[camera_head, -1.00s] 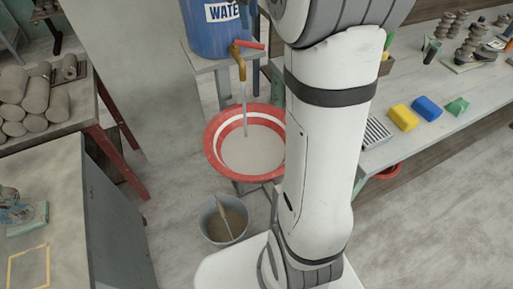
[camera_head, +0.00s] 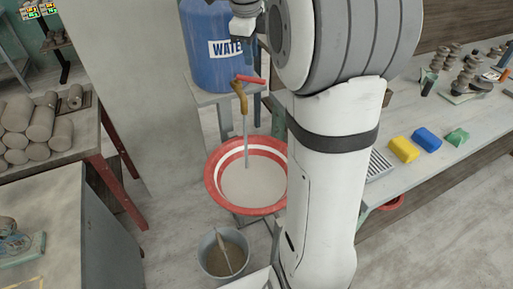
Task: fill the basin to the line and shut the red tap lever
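The blue water barrel (camera_head: 213,52) stands on a small stand at the top centre. Its brass tap (camera_head: 241,97) carries a red lever (camera_head: 250,79) that points to the right. A thin stream (camera_head: 246,140) runs down from the tap into the red basin (camera_head: 212,177). Pale liquid (camera_head: 250,187) covers the basin floor, below a white band (camera_head: 225,160) on the inner wall. My gripper (camera_head: 244,30) is in front of the barrel, above the lever and apart from it.
My arm hides the basin's right edge. A grey bucket (camera_head: 224,262) with a stick stands on the floor below the basin. A bench (camera_head: 405,175) with yellow, blue and green blocks is at right. A table with clay rolls (camera_head: 35,120) is at left.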

